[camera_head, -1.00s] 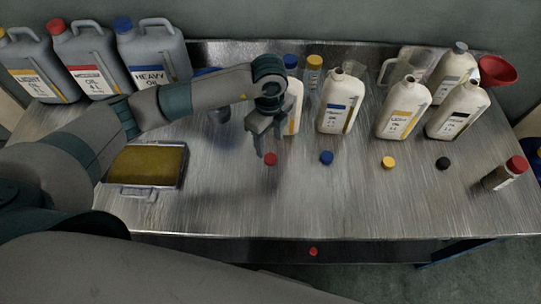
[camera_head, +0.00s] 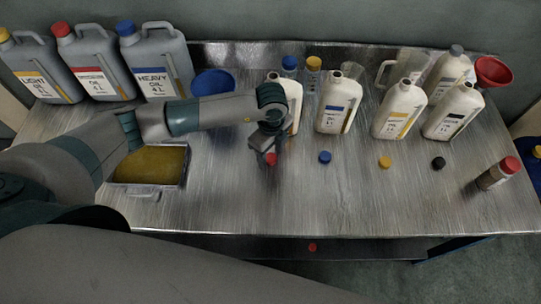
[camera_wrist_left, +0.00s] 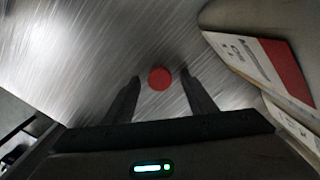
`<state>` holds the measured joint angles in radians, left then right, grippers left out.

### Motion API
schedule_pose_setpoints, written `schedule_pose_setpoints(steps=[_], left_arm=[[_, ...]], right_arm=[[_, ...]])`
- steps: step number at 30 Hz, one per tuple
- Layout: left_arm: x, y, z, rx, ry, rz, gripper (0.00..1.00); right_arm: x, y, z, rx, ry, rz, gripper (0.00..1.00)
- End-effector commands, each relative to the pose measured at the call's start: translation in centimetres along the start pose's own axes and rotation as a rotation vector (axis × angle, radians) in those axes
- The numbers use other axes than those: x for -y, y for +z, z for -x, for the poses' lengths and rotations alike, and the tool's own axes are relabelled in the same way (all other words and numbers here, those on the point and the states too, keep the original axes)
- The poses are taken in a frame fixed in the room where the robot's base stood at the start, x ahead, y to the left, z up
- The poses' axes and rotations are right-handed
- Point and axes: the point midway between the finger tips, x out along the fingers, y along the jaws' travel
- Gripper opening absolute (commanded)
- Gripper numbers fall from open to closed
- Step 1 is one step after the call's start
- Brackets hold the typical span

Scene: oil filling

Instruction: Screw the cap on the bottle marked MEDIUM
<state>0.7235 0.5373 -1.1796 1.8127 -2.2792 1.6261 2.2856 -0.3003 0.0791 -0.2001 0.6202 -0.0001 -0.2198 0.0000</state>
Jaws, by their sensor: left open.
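A small red cap (camera_head: 270,159) lies on the metal table in front of the leftmost white bottle (camera_head: 293,93). My left gripper (camera_head: 268,150) points down over the cap and hides part of it. In the left wrist view the cap (camera_wrist_left: 159,78) shows between the tips of the two open fingers, apart from both. The bottle beside it (camera_wrist_left: 222,16) has a red and white label (camera_wrist_left: 262,62) whose blurred print seems to read Medium. In the head view my left arm covers part of this bottle. My right gripper is not in view.
Blue (camera_head: 325,157), yellow (camera_head: 384,162) and black (camera_head: 438,163) caps lie in a row to the right, before more white bottles (camera_head: 339,103). A tray of yellow-brown liquid (camera_head: 143,187) is left, near large oil cans (camera_head: 153,62).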

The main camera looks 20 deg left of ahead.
Motion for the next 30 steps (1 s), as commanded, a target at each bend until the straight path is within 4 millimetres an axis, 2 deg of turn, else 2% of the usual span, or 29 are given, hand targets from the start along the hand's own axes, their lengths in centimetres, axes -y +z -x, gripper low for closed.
schedule_pose_setpoints(steps=[11, 12, 17, 18, 30], left_arm=[[0.03, -0.01, 0.01, 0.0, 0.0, 0.0, 0.51], [0.02, -0.01, 0.01, 0.0, 0.0, 0.0, 0.49], [0.03, -0.01, 0.02, 0.0, 0.0, 0.0, 0.11], [0.03, -0.01, 0.02, 0.0, 0.0, 0.0, 0.08], [0.05, -0.01, 0.11, 0.0, -0.001, 0.0, 0.08]], right_arm=[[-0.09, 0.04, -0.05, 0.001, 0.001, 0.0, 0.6], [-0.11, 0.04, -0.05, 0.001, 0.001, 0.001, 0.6], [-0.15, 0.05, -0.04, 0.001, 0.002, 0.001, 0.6], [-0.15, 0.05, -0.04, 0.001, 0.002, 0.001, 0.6], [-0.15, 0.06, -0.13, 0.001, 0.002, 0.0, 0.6]])
